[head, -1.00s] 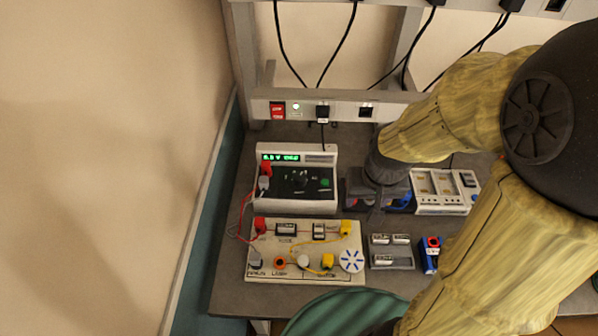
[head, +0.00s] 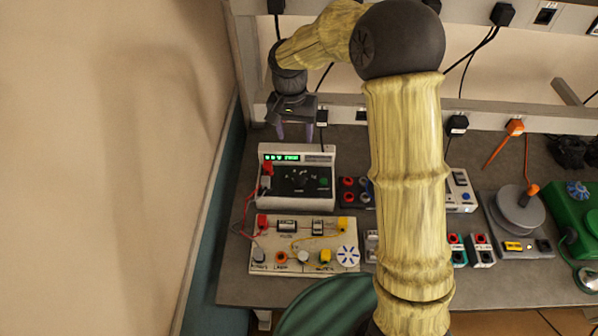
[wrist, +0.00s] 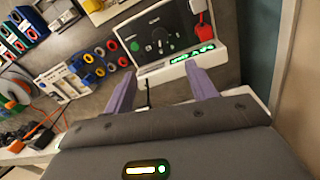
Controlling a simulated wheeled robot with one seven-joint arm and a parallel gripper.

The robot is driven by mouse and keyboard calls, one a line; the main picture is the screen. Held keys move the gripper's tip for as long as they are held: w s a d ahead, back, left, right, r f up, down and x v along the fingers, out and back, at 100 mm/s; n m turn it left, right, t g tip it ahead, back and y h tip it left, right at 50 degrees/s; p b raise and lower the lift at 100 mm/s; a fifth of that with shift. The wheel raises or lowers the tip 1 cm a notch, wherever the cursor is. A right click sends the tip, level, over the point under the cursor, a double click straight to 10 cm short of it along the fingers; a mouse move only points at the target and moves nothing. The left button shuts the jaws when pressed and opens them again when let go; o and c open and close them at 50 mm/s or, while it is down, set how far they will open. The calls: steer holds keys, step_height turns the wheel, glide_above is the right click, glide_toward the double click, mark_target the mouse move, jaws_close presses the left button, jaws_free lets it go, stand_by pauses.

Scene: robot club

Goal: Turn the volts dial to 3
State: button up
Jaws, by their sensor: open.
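The white power supply (head: 328,196) with a black front panel stands on the bench at left, its green display (head: 283,157) lit but too small to read surely. A dark dial (head: 299,175) sits on the panel; its pointer setting is not legible. In the wrist view the power supply (wrist: 226,58) appears at top, with the dial area (wrist: 158,40) beyond my fingers. My gripper (head: 296,134) is open and empty, above the back edge of the power supply and apart from the dial. Its two purple fingers (wrist: 160,78) show in the wrist view.
A red plug (head: 267,168) and red lead sit at the supply's left side. A circuit board (head: 270,232) lies in front of it. Coloured sockets (head: 357,192) stand to its right. A grey rail with switches and cables runs behind; the wall is close at left.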

mark_target(299, 176)
steer(key=f+p, duration=0.1)
steer(key=f, duration=0.4)
steer(key=f+p, duration=0.2)
steer(key=f, duration=0.4)
steer(key=d+f+p, duration=0.1)
steer(key=f+p, duration=0.1)
steer(key=f, duration=0.4)
steer(key=shift+s+f, duration=0.1)
steer(key=shift+f, duration=0.15)
steer(key=c, duration=1)
